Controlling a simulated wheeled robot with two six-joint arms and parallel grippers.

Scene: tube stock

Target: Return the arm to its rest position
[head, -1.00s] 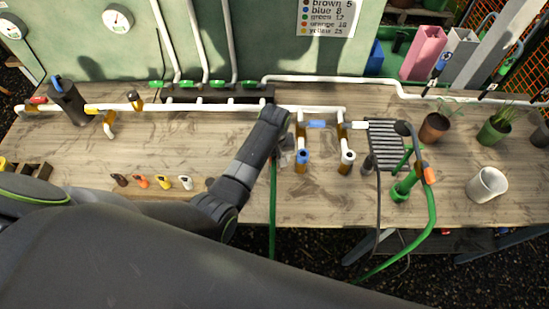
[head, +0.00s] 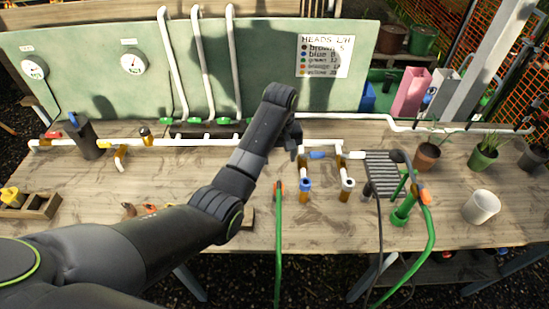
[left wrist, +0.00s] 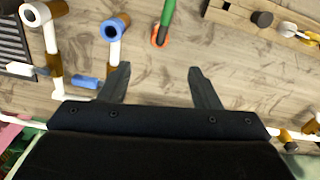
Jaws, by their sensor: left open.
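My left arm comes in from the left in the head view and reaches over the workbench (head: 340,225). My left gripper (head: 294,138) is partly hidden behind its own arm link there. In the left wrist view the gripper (left wrist: 158,82) has its two fingers wide apart with nothing between them. A green hose (head: 278,235) with an orange end lies near it, over the bench's front edge. That hose end also shows in the left wrist view (left wrist: 163,25), apart from the fingers. My right gripper is not in view.
White pipes with a blue-ringed upright (head: 305,187) and a white-ringed upright (head: 347,186) stand right of the arm. A dark grate (head: 382,175), a green fitting (head: 402,212) and a white cup (head: 481,207) are further right. A wooden holder (head: 40,206) sits at left.

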